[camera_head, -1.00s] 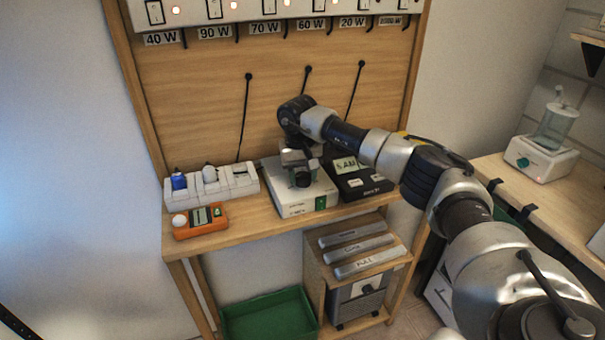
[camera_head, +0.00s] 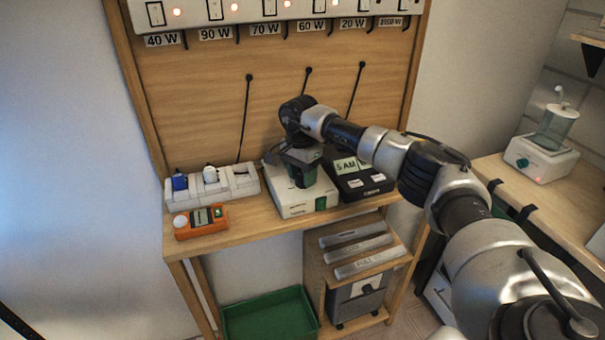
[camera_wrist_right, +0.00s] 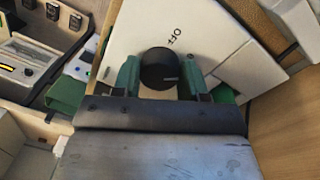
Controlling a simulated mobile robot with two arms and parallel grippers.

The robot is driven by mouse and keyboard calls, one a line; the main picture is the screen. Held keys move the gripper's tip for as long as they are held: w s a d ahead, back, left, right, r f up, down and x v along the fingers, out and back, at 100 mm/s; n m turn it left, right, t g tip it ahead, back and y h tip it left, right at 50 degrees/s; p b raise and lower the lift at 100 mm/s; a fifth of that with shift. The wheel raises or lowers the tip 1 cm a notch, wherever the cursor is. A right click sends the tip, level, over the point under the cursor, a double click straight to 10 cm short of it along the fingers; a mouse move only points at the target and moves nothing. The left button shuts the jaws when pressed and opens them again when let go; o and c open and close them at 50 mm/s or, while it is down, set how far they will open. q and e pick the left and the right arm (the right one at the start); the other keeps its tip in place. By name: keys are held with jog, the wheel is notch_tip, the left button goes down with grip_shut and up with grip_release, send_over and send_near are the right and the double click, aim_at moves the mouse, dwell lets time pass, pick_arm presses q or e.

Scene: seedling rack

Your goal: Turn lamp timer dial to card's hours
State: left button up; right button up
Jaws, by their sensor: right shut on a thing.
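The lamp timer is a white box (camera_head: 292,207) on the wooden shelf in the head view. Its round black dial (camera_wrist_right: 158,70) shows in the right wrist view, with a pale mark on its right side and the word OFF printed above it on the white face (camera_wrist_right: 200,30). My right gripper (camera_wrist_right: 160,84) points down over the box, with its green fingers on either side of the dial and shut on it. In the head view the gripper (camera_head: 303,172) hides the dial. The hours card cannot be made out for certain. My left gripper is not in view.
A black device (camera_head: 362,186) reading "5 AM" stands right of the timer. A white socket strip (camera_head: 240,182) and an orange meter (camera_head: 200,221) are to the left. Below are a green tray (camera_head: 268,318) and a wooden cabinet (camera_head: 312,262). Cords hang behind.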

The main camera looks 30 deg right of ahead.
jog(key=m, duration=0.3)
jog(key=shift+r+m, duration=0.1)
jog(key=shift+m, duration=0.3)
jog(key=m, duration=0.3)
jog(key=shift+d+m+p, duration=0.1)
jog(key=shift+m+p, duration=0.2)
jog(key=shift+p, duration=0.1)
jog(key=m+p, duration=0.1)
jog(key=m, duration=0.5)
jog(key=shift+r+y, duration=0.1)
jog(key=shift+y, duration=0.3)
jog(key=m+p, duration=0.1)
jog(key=m, duration=0.3)
jog(key=m+p, duration=0.1)
jog(key=m, duration=0.2)
jog(key=shift+m+t, duration=0.3)
jog(key=m+p, duration=0.2)
jog(key=m, duration=0.4)
jog(key=shift+m+t, duration=0.3)
jog(key=shift+m, duration=0.1)
jog(key=o, duration=0.9)
